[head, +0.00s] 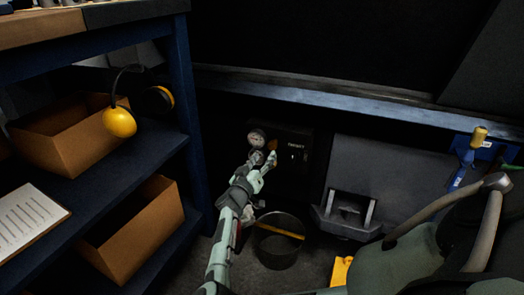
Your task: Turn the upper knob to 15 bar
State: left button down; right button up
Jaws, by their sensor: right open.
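Two small round gauges sit one above the other on the dark machine front: the upper gauge (256,138) and the lower gauge (256,157). A small orange-brown part (272,145), which looks like the upper knob, is just right of the upper gauge. A dark panel (294,158) with a "TARGET" label is right of it. My right gripper (268,164) is open, just below the orange part and right of the lower gauge; I cannot tell whether it touches anything. A lower knob cannot be made out, and the gauge readings are too small to read. My left gripper is not in view.
A blue shelf unit (186,110) stands on the left with cardboard boxes (145,235), yellow earmuffs (119,122) and a paper sheet (28,215). A dark round bin (278,252) stands on the floor below the gauges. A grey machine panel (385,175) is at right.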

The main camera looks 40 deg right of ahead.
aim_at(271, 147)
jog(key=b+x, duration=0.2)
jog(key=x, duration=0.5)
jog(key=shift+s+r, duration=0.1)
grip_shut()
